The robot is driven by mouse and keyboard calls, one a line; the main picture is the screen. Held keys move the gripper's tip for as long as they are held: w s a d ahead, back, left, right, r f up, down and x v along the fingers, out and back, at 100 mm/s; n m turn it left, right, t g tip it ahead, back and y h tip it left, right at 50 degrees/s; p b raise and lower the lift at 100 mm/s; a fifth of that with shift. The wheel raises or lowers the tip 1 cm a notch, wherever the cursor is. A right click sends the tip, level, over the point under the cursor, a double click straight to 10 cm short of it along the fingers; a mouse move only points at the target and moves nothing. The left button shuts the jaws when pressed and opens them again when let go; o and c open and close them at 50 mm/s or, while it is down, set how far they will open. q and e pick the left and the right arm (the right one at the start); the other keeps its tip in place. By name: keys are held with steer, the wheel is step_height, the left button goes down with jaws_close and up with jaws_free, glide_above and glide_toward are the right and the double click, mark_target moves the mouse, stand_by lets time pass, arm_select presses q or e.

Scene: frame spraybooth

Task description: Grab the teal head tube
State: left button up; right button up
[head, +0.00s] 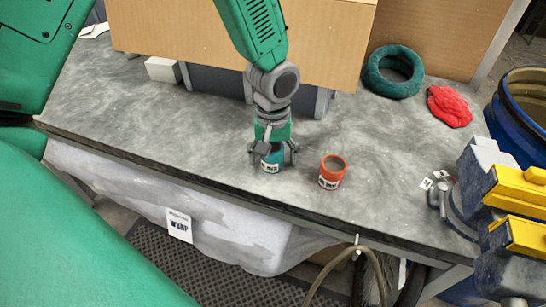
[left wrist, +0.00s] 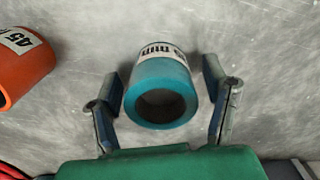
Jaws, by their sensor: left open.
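The teal head tube (head: 270,162) stands on the grey worktop near its front edge, with a white label on its side. My left gripper (head: 272,155) is over it with its fingers spread on either side. In the left wrist view the teal tube (left wrist: 161,90) sits between the two open fingers of the left gripper (left wrist: 163,95), with a visible gap at each side. Its open end faces the camera. My right gripper does not show in either view.
An orange labelled tube (head: 332,172) stands just right of the teal one. A dark teal ring (head: 394,72) and a red cloth (head: 450,106) lie farther back. A vise with yellow parts (head: 515,190) and a blue drum (head: 520,115) are at the right. The left worktop is mostly clear.

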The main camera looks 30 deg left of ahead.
arm_select(q)
steer(key=shift+d, duration=0.1)
steer(key=shift+c, duration=0.4)
steer(key=c, duration=1.3)
